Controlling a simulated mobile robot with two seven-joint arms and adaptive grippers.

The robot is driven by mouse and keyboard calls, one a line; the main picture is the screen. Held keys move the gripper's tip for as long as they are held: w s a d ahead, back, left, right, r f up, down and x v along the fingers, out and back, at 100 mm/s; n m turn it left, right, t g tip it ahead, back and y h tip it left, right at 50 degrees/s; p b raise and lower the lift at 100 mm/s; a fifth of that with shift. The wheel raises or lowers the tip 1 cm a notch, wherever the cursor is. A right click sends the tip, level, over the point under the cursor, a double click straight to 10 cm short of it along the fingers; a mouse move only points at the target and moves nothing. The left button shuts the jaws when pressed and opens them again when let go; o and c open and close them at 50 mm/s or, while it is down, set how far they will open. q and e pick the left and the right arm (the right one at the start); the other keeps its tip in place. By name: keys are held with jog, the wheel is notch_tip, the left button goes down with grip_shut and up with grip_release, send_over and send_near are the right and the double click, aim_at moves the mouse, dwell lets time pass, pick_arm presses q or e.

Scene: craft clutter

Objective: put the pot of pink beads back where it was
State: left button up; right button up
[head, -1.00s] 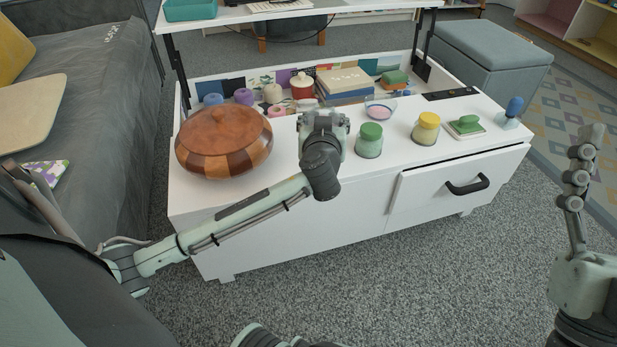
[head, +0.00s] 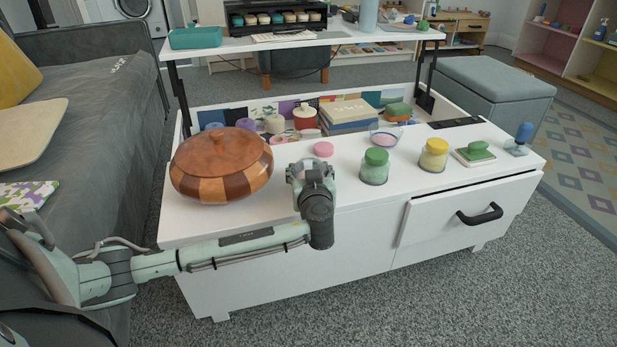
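A pink round lid-like disc (head: 323,149) shows on the white table top (head: 345,185), just behind my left gripper. A small clear bowl (head: 385,138) with something pink in it stands further back to the right. I cannot make out a whole pot of pink beads; my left gripper may hide it. My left gripper (head: 303,170) is over the table's front part, right of the wooden pot. Its wrist hides the fingertips, so I cannot tell whether it holds anything. My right gripper is out of view.
A lidded wooden pot (head: 221,167) stands close on the left. A green-lidded jar (head: 375,166) and a yellow-lidded jar (head: 433,155) stand to the right, beside a green-topped pad (head: 477,151). The raised table leaf (head: 300,42) is behind. A drawer (head: 465,215) is slightly open.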

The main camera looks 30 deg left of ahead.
pick_arm(q)
jog(key=shift+f, duration=1)
jog(key=shift+f, duration=0.1)
jog(key=shift+f+b, duration=0.2)
jog(key=shift+b, duration=0.2)
jog(key=o, duration=1.4)
jog(key=shift+r, duration=0.1)
